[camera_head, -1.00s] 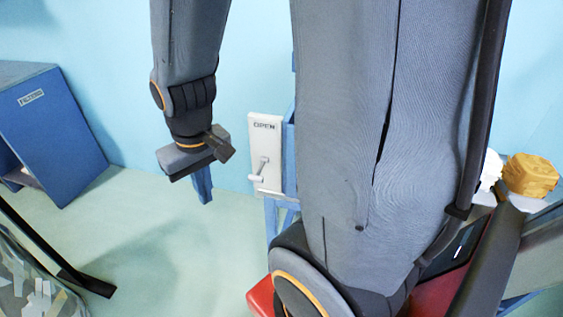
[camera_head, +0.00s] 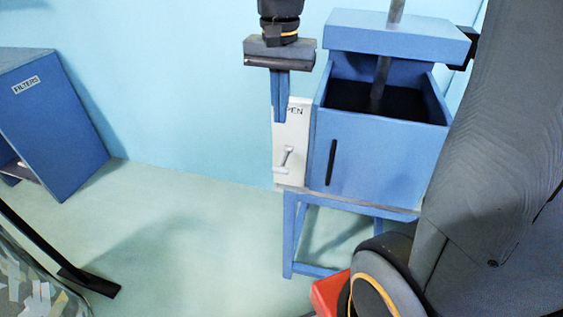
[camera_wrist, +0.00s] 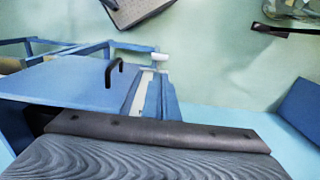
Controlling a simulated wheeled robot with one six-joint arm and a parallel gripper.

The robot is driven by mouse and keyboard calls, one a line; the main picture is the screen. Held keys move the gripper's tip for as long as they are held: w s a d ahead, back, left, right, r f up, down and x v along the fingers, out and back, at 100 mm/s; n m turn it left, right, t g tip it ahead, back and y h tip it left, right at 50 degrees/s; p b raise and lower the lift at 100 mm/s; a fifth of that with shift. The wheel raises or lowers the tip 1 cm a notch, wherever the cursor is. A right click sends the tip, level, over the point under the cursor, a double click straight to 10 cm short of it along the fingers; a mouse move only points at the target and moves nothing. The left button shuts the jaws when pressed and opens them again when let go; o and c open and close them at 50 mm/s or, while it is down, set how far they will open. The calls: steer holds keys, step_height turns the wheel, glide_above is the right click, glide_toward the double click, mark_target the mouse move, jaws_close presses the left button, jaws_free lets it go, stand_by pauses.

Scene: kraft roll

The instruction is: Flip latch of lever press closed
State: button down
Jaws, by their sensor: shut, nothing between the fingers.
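The lever press (camera_head: 385,165) is a blue open-topped box on a blue stand, with a black handle on its front. A white panel (camera_head: 290,180) is at its left side, with lettering partly hidden by my fingers; "PEN" shows. The latch (camera_head: 286,160) on the panel is a small pale lever, its knob end tilted down and left. My gripper (camera_head: 282,119) points down, its blue fingers shut and empty, overlapping the panel's upper left above the latch. In the wrist view, the pale latch knob (camera_wrist: 160,57) shows just beyond the fingers; contact cannot be told.
A blue cabinet (camera_head: 60,130) labelled FILTERS stands at the far left. A blue plate (camera_head: 400,35) with a grey rod is above the press box. A red object (camera_head: 328,293) is low in front. Floor left of the press is clear.

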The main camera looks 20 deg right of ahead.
mark_target(281, 167)
step_height(281, 167, down, 14)
steer(key=shift+r+p, duration=0.2)
steer(key=shift+p, duration=0.65)
steer(key=shift+d, duration=0.1)
